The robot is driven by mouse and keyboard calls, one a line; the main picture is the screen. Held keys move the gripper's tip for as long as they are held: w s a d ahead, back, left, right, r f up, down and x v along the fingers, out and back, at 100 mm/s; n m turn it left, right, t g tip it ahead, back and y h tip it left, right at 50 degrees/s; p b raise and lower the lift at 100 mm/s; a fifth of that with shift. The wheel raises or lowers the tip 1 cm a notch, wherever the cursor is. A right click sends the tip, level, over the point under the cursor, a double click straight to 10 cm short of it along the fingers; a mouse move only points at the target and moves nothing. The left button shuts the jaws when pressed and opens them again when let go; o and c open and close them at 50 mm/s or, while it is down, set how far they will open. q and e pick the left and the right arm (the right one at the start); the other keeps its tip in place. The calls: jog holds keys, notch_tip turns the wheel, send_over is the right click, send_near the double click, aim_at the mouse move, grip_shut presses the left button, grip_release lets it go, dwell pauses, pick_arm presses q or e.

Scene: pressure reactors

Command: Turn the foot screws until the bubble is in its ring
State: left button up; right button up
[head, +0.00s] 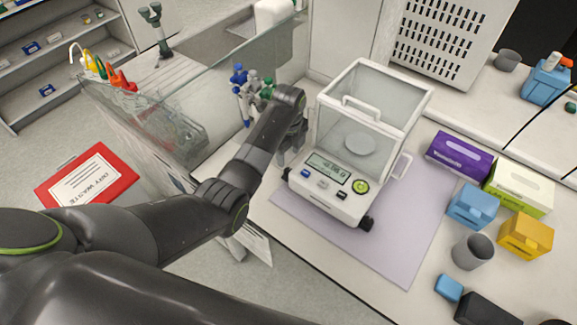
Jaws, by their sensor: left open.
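A white balance with a clear glass draft shield (365,105) stands on a lilac mat (400,255). On its front panel are a display, several buttons and a round green-yellow bubble level (361,186); where the bubble lies inside it is too small to tell. A black foot screw (366,223) shows at the front right corner. Another foot screw (286,174) shows at the front left corner. My left gripper (290,156) is open, pointing down beside the balance's left side, just behind the left foot screw. Its fingers are partly hidden by my wrist. My right gripper is out of view.
Pipettes (241,85) stand behind my left wrist, near a glass partition (190,90). To the right are a purple box (459,155), a green-white box (518,189), blue and yellow boxes and a grey cup (472,251). The mat's front right is clear.

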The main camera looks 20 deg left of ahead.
aim_at(289, 168)
pick_arm(q)
notch_tip(289, 168, down, 8)
jog(key=shift+w+r, duration=0.1)
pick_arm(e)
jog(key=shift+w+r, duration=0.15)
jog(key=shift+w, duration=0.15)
pick_arm(q)
jog(key=c, duration=1)
jog(key=shift+o, duration=0.2)
jog(key=shift+n+p, duration=0.35)
jog(key=shift+n, duration=0.45)
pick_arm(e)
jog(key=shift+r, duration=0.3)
pick_arm(q)
jog(key=o, duration=1)
jog(key=shift+c, duration=0.2)
jog(key=shift+r, duration=0.15)
notch_tip(289, 168, up, 17)
jog(key=shift+r, duration=0.15)
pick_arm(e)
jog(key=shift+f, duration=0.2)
